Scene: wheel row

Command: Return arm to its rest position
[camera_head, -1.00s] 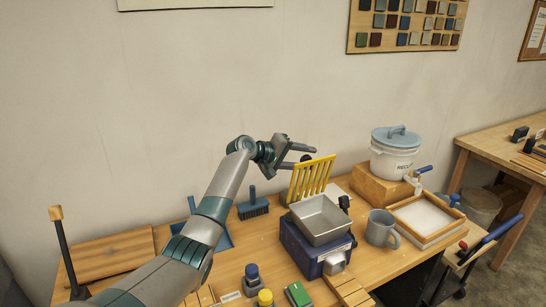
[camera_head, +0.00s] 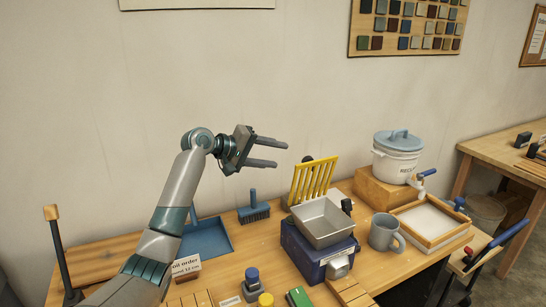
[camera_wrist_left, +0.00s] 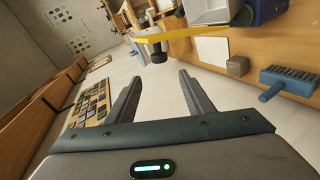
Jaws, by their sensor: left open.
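My left gripper (camera_head: 274,153) is raised above the back of the workbench (camera_head: 255,262), in front of the wall. Its two fingers point right and are spread apart, with nothing between them. In the left wrist view the fingers (camera_wrist_left: 160,98) also stand apart and empty. The gripper is above and left of the yellow slotted rack (camera_head: 313,180) and touches nothing. My right gripper is not in view.
Below my left arm are a blue dustpan (camera_head: 207,238), a blue brush (camera_head: 254,208) and a card (camera_head: 186,266). Right of them are a metal pan (camera_head: 322,220) on a blue box, a grey mug (camera_head: 383,232) and a lidded bucket (camera_head: 395,160). The air before the wall is clear.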

